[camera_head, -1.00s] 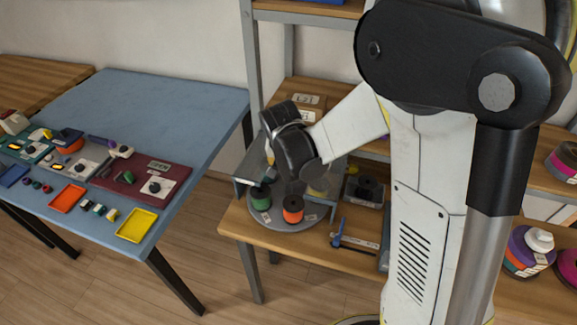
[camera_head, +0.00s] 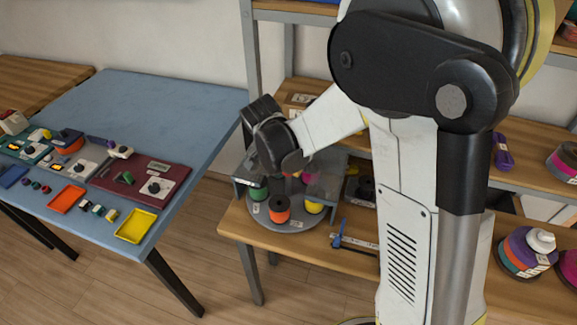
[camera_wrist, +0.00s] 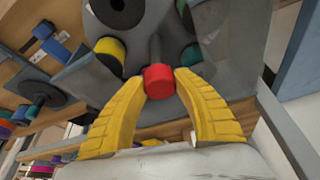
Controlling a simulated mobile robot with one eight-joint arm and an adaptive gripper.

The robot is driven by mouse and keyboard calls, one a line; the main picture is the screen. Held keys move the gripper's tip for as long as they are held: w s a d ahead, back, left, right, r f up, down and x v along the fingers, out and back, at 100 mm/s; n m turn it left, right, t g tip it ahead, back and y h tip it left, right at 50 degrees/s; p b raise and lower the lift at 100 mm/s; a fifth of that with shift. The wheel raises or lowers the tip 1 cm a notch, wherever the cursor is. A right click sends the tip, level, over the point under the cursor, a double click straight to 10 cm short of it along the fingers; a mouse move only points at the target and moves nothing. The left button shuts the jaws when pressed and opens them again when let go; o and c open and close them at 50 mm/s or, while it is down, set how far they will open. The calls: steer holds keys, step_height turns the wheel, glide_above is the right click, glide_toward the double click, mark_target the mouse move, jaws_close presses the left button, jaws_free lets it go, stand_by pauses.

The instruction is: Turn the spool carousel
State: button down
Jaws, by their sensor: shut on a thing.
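The spool carousel, a round grey turntable (camera_head: 320,219), sits on the wooden shelf. It carries a green spool (camera_head: 258,191) at the left, an orange spool (camera_head: 277,211) at the front and a yellow spool (camera_head: 313,206) at the right; a pink or magenta one shows behind. In the wrist view, the yellow fingers of my gripper (camera_wrist: 161,78) are shut on a red knob (camera_wrist: 158,83) at the end of a grey post on the carousel. A yellow spool (camera_wrist: 110,48) and a green spool (camera_wrist: 192,53) flank it. In the head view my wrist hides the fingertips and knob.
A grey bracket or stand (camera_head: 244,174) is close to the carousel's left side. A dark spool (camera_head: 364,188) in a holder and a blue-handled tool (camera_head: 340,235) lie to its right. The blue table (camera_head: 190,105) with trays stands left, with a floor gap between.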

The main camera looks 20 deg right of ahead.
stand_by(0.5)
steer(key=c, duration=0.9)
jaws_free()
steer(key=v, duration=1.2)
steer(key=shift+w, duration=0.1)
